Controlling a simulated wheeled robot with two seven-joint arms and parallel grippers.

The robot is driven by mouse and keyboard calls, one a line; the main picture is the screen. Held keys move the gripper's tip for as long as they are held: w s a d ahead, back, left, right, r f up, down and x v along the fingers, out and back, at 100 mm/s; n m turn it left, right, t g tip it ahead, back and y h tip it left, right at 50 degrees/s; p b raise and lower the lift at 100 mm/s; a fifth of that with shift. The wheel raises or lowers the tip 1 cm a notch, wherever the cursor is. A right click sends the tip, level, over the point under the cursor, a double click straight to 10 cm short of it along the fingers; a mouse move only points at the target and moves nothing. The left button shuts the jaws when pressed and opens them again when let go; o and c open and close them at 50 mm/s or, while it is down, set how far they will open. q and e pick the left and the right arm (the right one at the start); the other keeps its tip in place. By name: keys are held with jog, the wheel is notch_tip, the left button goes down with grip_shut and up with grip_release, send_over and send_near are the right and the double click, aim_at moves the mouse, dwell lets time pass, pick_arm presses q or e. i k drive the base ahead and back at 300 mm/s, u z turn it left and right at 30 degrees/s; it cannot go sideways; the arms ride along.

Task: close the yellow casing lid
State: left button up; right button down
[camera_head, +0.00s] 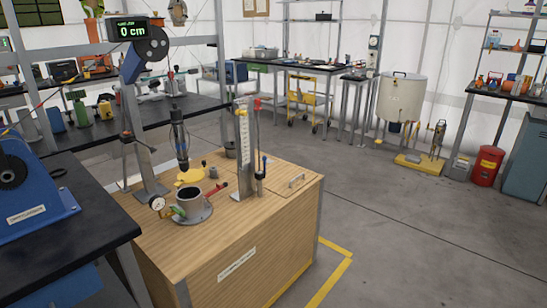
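A yellow lid (190,176) shows on the wooden cabinet top (250,217), just behind a grey-brown cylindrical casing (188,207). The casing stands on a round grey base, and its top looks open and dark inside. The lid is apart from the casing's opening; I cannot tell whether a hinge joins them. A red-handled part (216,190) sticks out at the casing's right, and a small round gauge (157,203) sits at its left. Neither of my grippers is in view.
A dark vertical tool (180,138) hangs above the lid. A stand with a white scale (243,150) rises right of the casing. A blue machine (32,185) sits on the dark bench at left. Open floor lies right.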

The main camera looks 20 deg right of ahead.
aim_at(193, 175)
jog(key=z, duration=1.5)
jog(key=i, duration=2.55)
jog(key=u, duration=3.3)
